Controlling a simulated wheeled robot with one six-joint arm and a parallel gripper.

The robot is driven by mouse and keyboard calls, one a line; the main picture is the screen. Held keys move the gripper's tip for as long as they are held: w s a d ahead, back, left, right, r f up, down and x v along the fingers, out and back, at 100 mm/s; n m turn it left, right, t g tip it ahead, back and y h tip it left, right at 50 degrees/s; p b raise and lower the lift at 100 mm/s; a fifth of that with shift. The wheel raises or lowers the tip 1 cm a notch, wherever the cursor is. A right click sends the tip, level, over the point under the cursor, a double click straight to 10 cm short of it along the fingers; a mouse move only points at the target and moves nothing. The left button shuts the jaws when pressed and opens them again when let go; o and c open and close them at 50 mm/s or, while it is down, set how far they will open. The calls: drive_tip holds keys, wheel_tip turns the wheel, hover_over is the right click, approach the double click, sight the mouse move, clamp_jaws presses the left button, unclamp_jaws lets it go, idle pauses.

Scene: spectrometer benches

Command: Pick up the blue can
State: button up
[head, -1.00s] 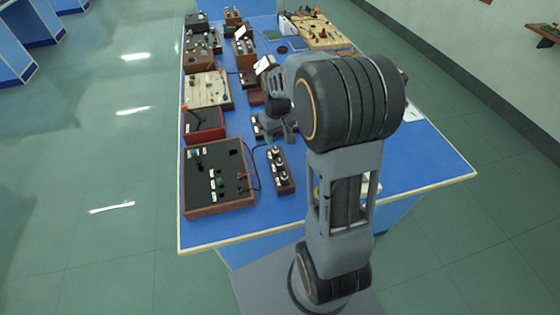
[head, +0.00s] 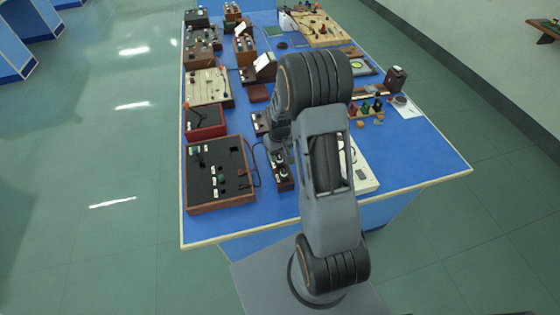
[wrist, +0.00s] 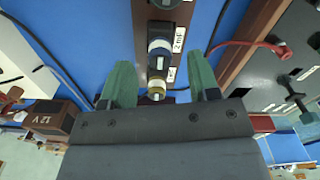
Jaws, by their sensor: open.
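A small can with a dark blue band and pale top (wrist: 160,46) stands on a narrow dark box (wrist: 165,14) in the wrist view. It looks like the blue can. A yellow-banded can (wrist: 156,88) stands on the same box, nearer my gripper. My gripper (wrist: 160,74) is open and empty, its green fingers on either side of this row of cans. Whether they touch anything cannot be told. In the head view the narrow box (head: 283,181) is at the table's near side, partly hidden by my arm, and the blue can cannot be made out.
A large black panel in a wooden frame (head: 220,176) lies left of the narrow box, with a red cable (wrist: 250,44) close by. A white device (head: 362,178) is to the right, partly behind my arm. The blue table (head: 420,158) is clear at its right front.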

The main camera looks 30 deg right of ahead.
sight(279, 161)
drive_tip(key=shift+f, duration=1.5)
drive_tip(key=shift+c, duration=0.4)
drive_tip(key=c, duration=0.9)
